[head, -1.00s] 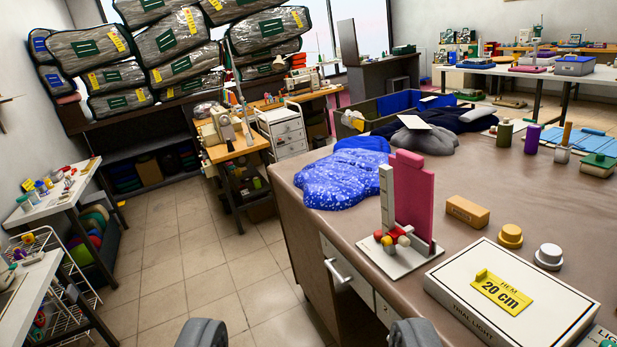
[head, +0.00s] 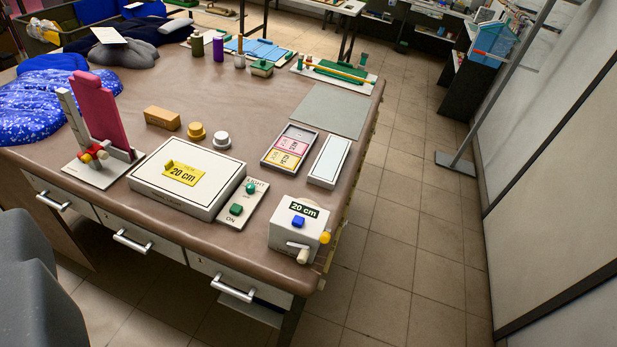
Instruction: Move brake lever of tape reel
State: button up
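A white box (head: 298,228) with a black "20 cm" label and a blue button stands at the table's near right corner; it looks like the tape reel. A short lever with a cream-coloured end (head: 302,254) sticks out from its front. A yellow knob (head: 325,237) sits on its right side. I cannot tell for sure which part is the brake lever. A dark grey part of what seems to be my gripper (head: 45,285) fills the lower left corner, well away from the box. Its other finger is not visible, and nothing is seen held.
Left of the box lie a switch panel (head: 241,205) with green buttons and a white trial light box (head: 188,177). Behind it are a tray of cards (head: 290,147) and a pale slab (head: 329,161). Drawer handles (head: 234,290) jut from the table front.

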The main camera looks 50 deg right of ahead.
aim_at(325, 238)
jog(key=z, duration=0.95)
